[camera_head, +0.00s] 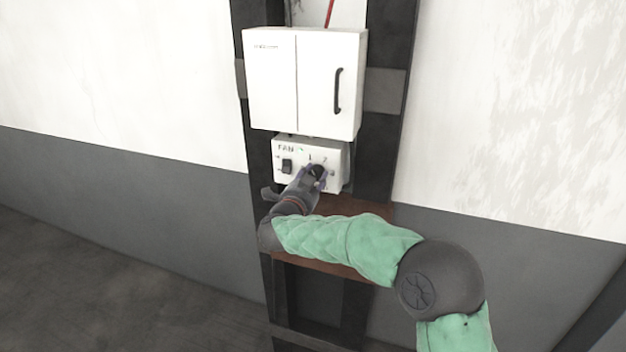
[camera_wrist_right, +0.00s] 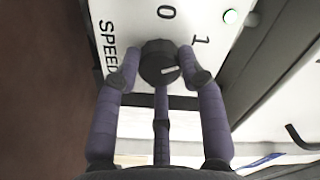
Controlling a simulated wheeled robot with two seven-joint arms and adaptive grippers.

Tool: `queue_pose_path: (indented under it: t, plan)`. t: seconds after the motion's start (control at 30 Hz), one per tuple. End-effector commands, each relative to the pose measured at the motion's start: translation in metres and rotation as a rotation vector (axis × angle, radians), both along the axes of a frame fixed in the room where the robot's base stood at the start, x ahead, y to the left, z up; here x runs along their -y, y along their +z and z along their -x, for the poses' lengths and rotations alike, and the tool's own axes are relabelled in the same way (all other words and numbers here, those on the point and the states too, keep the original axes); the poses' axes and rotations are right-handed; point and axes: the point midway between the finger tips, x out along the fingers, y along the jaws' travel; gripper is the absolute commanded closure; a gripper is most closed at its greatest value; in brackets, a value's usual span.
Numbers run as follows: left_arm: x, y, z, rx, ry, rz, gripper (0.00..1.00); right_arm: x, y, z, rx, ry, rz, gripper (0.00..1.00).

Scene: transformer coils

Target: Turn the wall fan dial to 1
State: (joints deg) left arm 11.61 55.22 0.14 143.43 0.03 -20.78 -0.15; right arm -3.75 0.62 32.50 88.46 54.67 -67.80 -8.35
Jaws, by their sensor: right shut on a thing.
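The fan control is a white box (camera_head: 283,178) marked FAN on the rack, with numbers above its dial. The black round dial (camera_head: 317,171) is partly hidden by my right gripper (camera_head: 314,176). In the right wrist view, the dial (camera_wrist_right: 157,58) sits between the fingers of my right gripper (camera_wrist_right: 165,82), which is shut on it. A white line on the dial points right and slightly up. The digit 0 is above the dial, 1 is up and right, and SPEED is at the left. My left gripper is not in view.
A black rocker switch (camera_head: 287,166) is left of the dial. A white cabinet (camera_head: 270,85) with a black handle (camera_head: 338,92) hangs just above. A brown shelf (camera_head: 345,268) is below my forearm. A green light (camera_wrist_right: 230,17) shows on the panel.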

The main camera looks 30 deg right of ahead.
Motion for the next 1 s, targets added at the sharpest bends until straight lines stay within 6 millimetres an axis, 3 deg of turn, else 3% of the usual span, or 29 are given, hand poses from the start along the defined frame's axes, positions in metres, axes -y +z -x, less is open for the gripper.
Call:
queue_pose_path:
  t: [0.03, 0.17, 0.2, 0.27, 0.67, 1.0]
  plan:
    - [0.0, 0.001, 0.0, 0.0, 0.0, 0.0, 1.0, 0.004, 0.011, 0.001, 0.019, -0.009, 0.005, 0.92]
    - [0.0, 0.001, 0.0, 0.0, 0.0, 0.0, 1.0, 0.004, 0.011, 0.001, 0.018, -0.009, 0.006, 0.92]
    - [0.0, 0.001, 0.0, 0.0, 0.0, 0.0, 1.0, 0.004, 0.011, 0.001, 0.018, -0.009, 0.006, 0.51]
    - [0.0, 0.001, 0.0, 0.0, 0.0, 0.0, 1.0, 0.004, 0.01, 0.001, 0.017, -0.009, 0.006, 0.36]
    - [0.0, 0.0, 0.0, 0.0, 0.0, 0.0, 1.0, -0.004, 0.004, 0.004, 0.006, -0.002, 0.002, 0.36]
    - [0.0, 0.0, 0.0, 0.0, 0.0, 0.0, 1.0, -0.05, 0.005, 0.044, 0.009, 0.001, 0.004, 0.36]
